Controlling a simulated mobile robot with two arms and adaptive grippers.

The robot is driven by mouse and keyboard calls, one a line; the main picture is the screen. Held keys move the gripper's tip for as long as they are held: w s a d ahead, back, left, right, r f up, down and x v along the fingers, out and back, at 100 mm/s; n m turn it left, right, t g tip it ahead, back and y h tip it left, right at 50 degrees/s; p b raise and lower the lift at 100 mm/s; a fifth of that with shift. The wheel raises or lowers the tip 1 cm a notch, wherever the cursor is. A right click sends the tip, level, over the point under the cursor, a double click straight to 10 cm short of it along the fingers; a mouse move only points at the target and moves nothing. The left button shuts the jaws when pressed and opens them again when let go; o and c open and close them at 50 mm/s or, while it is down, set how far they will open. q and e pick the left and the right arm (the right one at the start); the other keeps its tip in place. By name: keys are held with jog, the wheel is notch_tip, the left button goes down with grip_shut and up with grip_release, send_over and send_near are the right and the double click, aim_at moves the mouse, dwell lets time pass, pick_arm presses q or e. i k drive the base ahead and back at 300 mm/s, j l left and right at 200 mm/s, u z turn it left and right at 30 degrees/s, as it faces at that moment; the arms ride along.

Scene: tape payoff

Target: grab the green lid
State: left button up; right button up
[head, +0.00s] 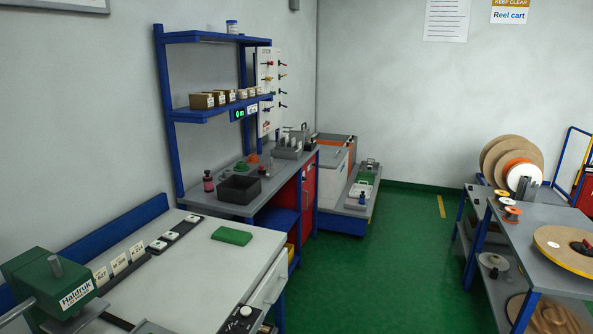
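A flat green rectangular block (232,236) lies on the white bench in the head view, near the bench's far right corner. A small round green piece (241,166) sits on the grey bench behind, beside an orange cone-shaped piece (253,161). More green shows on a low cart (361,187) further back. I cannot tell for certain which of these is the green lid. Neither of my grippers shows in the head view.
A green machine (52,283) stands at the white bench's left end; a dark control box (243,322) sits at its front edge. A black bin (240,189) stands on the grey bench. Reel carts (545,222) stand at right. The green floor (400,260) between is clear.

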aim_at(228, 235)
jog(key=u, duration=0.95)
jog(key=i+l+u, duration=0.15)
jog(key=l+u, duration=0.75)
jog(key=l, duration=0.15)
jog(key=l+u, duration=0.45)
jog(key=l, duration=0.15)
jog(key=k+l+u, duration=0.1)
jog(key=l+u, duration=0.3)
jog(key=l, duration=0.15)
